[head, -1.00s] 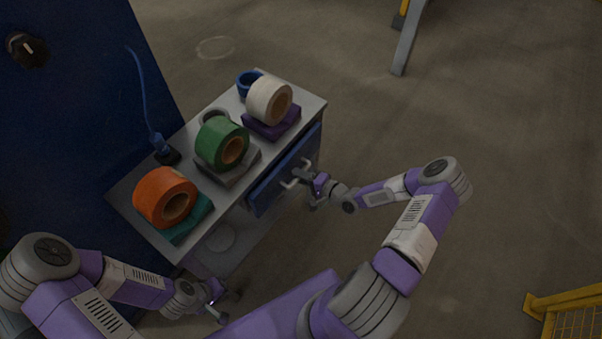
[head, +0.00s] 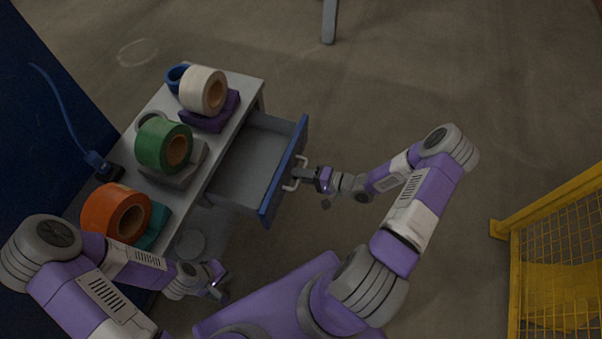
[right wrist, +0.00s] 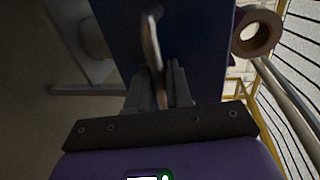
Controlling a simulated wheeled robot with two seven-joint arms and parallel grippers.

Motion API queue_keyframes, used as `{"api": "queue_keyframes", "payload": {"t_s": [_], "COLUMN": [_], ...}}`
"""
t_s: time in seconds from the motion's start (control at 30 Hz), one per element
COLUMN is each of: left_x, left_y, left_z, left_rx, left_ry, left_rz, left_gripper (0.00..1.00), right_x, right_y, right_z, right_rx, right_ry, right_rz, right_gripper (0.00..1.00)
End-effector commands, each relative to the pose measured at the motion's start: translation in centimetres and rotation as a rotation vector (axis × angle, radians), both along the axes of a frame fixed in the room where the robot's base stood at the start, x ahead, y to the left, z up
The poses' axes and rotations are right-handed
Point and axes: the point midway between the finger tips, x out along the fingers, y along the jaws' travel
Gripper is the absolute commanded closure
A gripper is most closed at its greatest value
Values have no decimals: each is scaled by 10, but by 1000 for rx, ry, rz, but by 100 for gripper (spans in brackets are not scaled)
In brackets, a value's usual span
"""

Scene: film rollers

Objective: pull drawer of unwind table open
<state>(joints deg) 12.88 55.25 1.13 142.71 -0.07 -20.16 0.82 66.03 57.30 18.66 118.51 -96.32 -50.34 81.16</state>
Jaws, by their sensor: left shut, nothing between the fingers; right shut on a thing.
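The unwind table (head: 252,88) stands at the left in the head view. Its drawer (head: 245,165) is pulled well out, and the grey inside looks empty. The drawer has a blue front (head: 272,200) with a light metal handle (head: 291,186). My right gripper (head: 300,175) is shut on the handle. In the right wrist view the handle (right wrist: 151,50) runs between the fingers (right wrist: 160,88), in front of the blue drawer front (right wrist: 195,45). My left gripper (head: 221,285) is shut and empty, low beside the table's near end.
Orange (head: 100,212), green (head: 150,146) and white (head: 196,88) rolls stand on the tabletop. A blue cabinet (head: 40,130) is at the left. A yellow mesh fence (head: 560,220) is at the right. The floor beyond the drawer is clear.

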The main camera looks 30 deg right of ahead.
Motion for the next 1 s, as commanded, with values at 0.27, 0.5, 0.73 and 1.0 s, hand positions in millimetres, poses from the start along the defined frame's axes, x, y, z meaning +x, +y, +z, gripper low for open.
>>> {"api": "queue_keyframes", "payload": {"t_s": [0.27,0.5,0.73,1.0], "left_x": [0,0,0,0], "left_y": [0,0,0,0], "left_z": [0,0,5,15], "left_rx": [0,0,0,0], "left_ry": [0,0,0,0], "left_rz": [0,0,0,0], "left_gripper": [100,100,100,100], "right_x": [-1,-1,-12,-45], "right_y": [-1,-1,-13,-40], "right_z": [0,0,4,14], "right_rx": [-1,0,-4,-3], "right_ry": [-2,-2,0,-1], "right_rz": [-1,-2,-4,-4], "right_gripper": [68,64,64,64]}}
